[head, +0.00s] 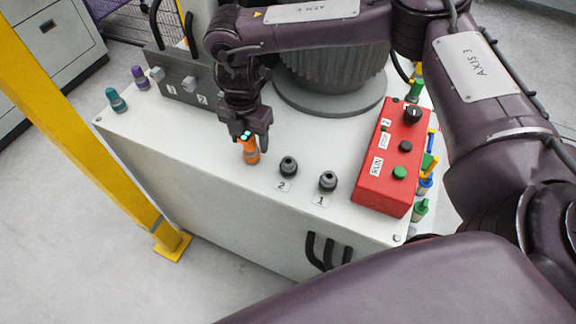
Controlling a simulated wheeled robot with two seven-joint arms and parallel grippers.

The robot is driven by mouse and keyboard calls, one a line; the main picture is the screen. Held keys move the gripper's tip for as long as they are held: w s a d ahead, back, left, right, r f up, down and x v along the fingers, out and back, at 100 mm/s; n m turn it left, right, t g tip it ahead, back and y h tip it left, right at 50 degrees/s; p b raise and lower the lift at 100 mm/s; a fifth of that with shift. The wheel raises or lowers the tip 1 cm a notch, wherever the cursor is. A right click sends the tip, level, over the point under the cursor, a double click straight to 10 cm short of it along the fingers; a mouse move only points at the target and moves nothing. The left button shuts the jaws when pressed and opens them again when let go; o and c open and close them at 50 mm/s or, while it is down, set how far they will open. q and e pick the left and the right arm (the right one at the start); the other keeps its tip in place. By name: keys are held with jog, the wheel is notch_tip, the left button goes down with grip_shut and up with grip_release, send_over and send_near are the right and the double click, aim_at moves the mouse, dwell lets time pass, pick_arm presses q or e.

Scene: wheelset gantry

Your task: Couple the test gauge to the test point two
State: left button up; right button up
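Two dark round fittings stand on the white bench top, labelled 2 (288,166) and 1 (328,181); test point two appears to be the left one. An orange cylindrical piece (250,154) with a teal part at its top stands to the left of fitting 2. I cannot tell if it is the test gauge. My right gripper (252,140) points down over this piece, its fingers at the piece's upper part. Whether they are closed on it is not clear. My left gripper is not in view.
A red control box (392,158) stands right of the fittings. A grey block (182,82), a teal piece (116,99) and a purple piece (139,77) are at the back left. A yellow post (92,130) rises beside the bench (200,142). The front-left bench top is clear.

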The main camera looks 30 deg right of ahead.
grip_shut()
jog(key=shift+r, duration=0.1)
jog(key=shift+w+r+p, duration=0.1)
jog(key=shift+r+p, duration=0.4)
jog(key=shift+p, duration=0.1)
jog(key=shift+r+p, duration=0.45)
jog(key=shift+r, duration=0.1)
jog(key=shift+r+p, duration=1.65)
jog(key=shift+r, duration=0.2)
